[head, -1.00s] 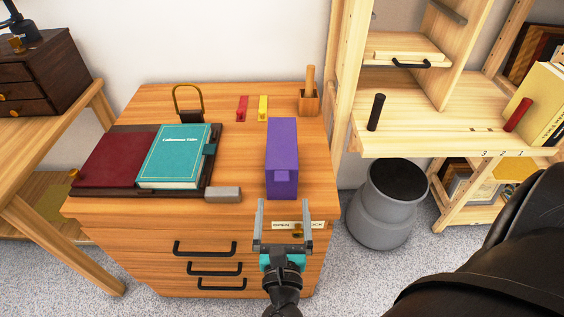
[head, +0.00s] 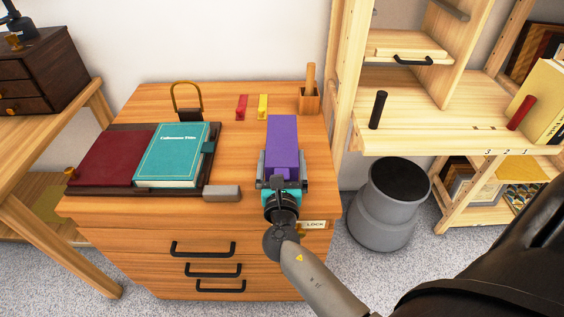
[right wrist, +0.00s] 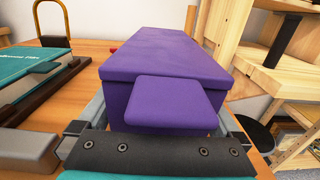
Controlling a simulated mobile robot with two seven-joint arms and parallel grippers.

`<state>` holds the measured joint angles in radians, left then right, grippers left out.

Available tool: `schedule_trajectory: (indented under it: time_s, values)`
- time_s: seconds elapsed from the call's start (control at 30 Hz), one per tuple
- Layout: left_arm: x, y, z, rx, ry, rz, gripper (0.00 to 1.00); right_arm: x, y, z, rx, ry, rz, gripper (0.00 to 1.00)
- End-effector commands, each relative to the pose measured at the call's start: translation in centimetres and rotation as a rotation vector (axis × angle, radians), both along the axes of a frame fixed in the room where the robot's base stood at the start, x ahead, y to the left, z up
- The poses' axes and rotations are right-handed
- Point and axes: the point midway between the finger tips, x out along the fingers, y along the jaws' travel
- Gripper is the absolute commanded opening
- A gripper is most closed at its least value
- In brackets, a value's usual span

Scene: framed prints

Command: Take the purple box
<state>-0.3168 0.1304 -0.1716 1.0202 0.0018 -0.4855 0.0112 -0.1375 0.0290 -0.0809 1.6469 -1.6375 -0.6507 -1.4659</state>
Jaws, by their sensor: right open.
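The purple box (head: 283,140) lies lengthwise on top of the wooden drawer cabinet (head: 235,215), near its right side. It fills the middle of the right wrist view (right wrist: 165,65), with its flat tab (right wrist: 165,100) facing me. My right gripper (head: 283,168) is open at the near end of the box. Its two fingers stand on the left and right sides of the box. I cannot tell whether they touch it. My left gripper is not in view.
A grey block (head: 222,193) lies left of the gripper. A teal book (head: 172,155) and a dark red book (head: 105,158) are farther left. Red (head: 242,107) and yellow (head: 263,107) pieces and a wooden holder (head: 309,102) stand behind. A grey bin (head: 385,210) is at right.

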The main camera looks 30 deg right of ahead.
Motion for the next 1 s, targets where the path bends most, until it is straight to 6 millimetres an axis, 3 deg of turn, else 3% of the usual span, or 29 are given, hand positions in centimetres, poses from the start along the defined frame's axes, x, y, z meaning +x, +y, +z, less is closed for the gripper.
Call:
schedule_trajectory:
  time_s: [0.37,1.0]
  values:
    - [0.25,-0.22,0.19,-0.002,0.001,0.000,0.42,0.94,-0.66,0.02,0.000,0.001,-0.001,1.00]
    - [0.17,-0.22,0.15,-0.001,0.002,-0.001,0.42,0.91,-0.62,0.00,0.001,0.001,-0.001,0.28]
